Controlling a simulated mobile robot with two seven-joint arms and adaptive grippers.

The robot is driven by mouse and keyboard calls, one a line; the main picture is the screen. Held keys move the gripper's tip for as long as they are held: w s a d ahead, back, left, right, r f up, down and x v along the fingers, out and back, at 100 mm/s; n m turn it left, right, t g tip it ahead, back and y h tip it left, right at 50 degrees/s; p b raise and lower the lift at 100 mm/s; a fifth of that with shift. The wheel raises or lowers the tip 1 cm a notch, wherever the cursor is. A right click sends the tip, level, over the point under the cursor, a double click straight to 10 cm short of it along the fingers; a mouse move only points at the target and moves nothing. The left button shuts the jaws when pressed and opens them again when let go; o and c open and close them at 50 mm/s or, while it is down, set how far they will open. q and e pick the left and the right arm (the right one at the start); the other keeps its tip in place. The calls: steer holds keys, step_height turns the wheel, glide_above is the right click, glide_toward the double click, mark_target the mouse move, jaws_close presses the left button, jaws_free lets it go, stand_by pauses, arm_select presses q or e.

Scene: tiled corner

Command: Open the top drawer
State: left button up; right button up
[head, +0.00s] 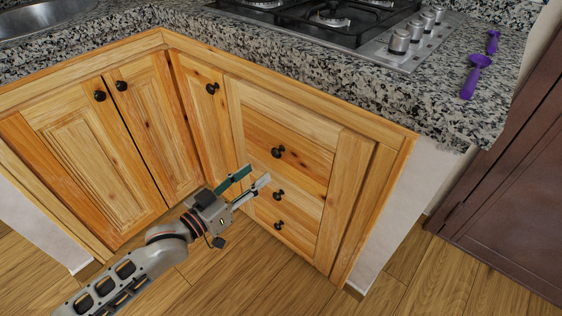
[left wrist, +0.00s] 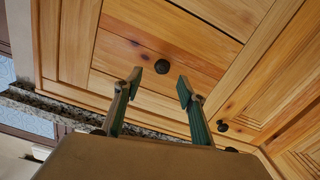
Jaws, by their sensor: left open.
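The wooden drawer stack stands right of the cabinet corner. The top drawer (head: 300,152) appears shut, with a round dark knob (head: 277,152). Two lower drawers carry knobs too, the middle knob (head: 278,195) and the bottom knob (head: 279,225). My left gripper (head: 259,176) is open and empty in front of the stack, lower left of the top knob in the head view. In the left wrist view, which looks upside down, a knob (left wrist: 164,66), likely the top drawer's, shows between and beyond the two open fingers (left wrist: 160,85), apart from them. My right gripper is not in view.
Cabinet doors with dark knobs (head: 211,88) stand to the left. A granite counter (head: 440,105) overhangs above, with a gas hob (head: 330,20) and purple utensils (head: 475,75). A brown door (head: 510,190) is at the right. The wood floor (head: 400,285) in front looks clear.

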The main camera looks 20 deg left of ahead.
mark_target(275, 155)
arm_select(q)
steer(key=x, duration=0.2)
steer(key=b+x, duration=0.1)
steer(key=x, duration=0.2)
steer(key=b+x, duration=0.1)
steer(key=x, duration=0.1)
steer(key=shift+w+a, duration=0.25)
steer(key=shift+w, duration=0.2)
steer(key=shift+w+d, duration=0.15)
steer(key=shift+w, duration=0.3)
steer(key=shift+r, duration=0.1)
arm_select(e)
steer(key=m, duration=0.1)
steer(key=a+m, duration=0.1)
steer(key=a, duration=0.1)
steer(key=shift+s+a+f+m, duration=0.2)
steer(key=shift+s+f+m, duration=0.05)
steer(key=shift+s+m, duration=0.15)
arm_select(q)
jaws_close()
steer(key=shift+s, duration=0.1)
